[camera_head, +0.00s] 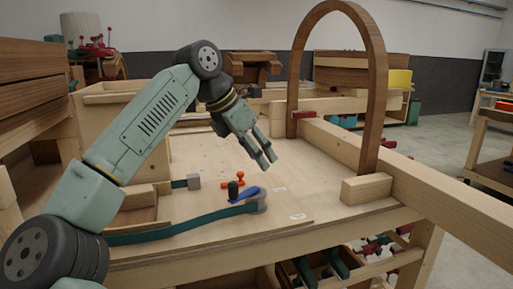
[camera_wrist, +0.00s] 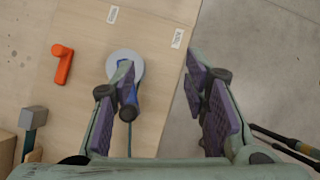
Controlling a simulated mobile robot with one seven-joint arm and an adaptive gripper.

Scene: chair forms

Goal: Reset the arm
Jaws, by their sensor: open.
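My gripper (camera_head: 266,163) is raised above the wooden workbench (camera_head: 200,155) in the head view, fingers pointing down and to the right. In the wrist view my gripper (camera_wrist: 160,90) is open, with its purple-padded fingers well apart and nothing between them. The left finger overlaps a round grey disc and a blue object (camera_wrist: 130,108) lying beneath it. The right finger is over the floor past the bench edge.
A red-orange piece (camera_head: 239,180), a blue tool (camera_head: 244,194), a dark green piece (camera_head: 233,190) and a grey-headed mallet (camera_head: 193,181) lie on the bench. A tall wooden arch (camera_head: 376,90) stands at the right. A wooden block (camera_head: 366,188) sits by its foot.

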